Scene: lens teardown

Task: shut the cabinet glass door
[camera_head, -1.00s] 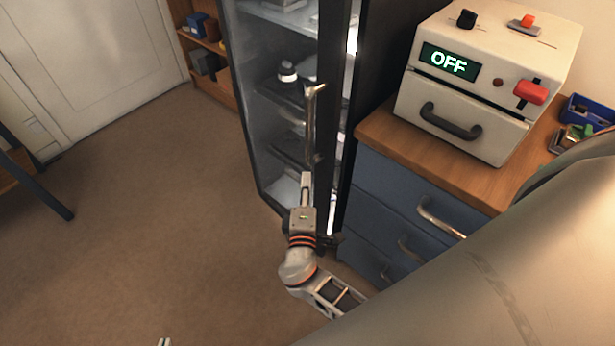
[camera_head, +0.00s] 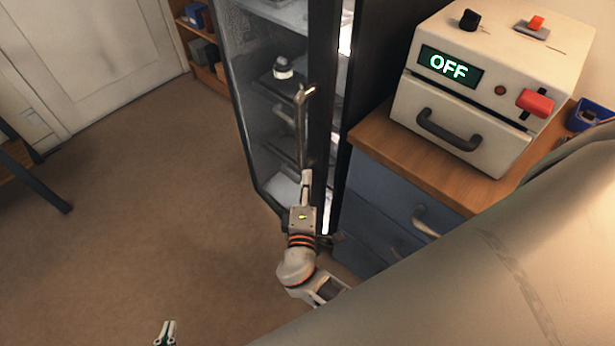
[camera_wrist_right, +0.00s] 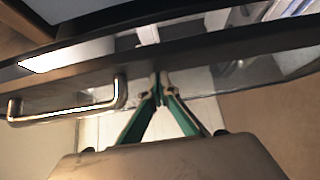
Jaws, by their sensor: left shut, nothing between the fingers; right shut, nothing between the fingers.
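The cabinet's glass door (camera_head: 321,75), with a dark frame and upright metal handle (camera_head: 301,128), stands ajar in the head view. A lit gap shows between its right edge and the cabinet's dark side (camera_head: 374,60). My right gripper (camera_head: 307,174) is shut and empty at the door's front, by the handle's lower end. In the right wrist view its fingertips (camera_wrist_right: 161,86) are at the dark door frame (camera_wrist_right: 205,52), beside the handle (camera_wrist_right: 68,110); contact is unclear. My left gripper (camera_head: 167,326) is shut and empty at the bottom edge, away from the door.
A wooden-topped blue drawer unit (camera_head: 385,200) stands right of the cabinet, carrying a beige machine (camera_head: 480,85) reading OFF. A low shelf (camera_head: 205,50) stands behind left. The brown floor (camera_head: 150,190) left of the door is clear. My arm covers the lower right.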

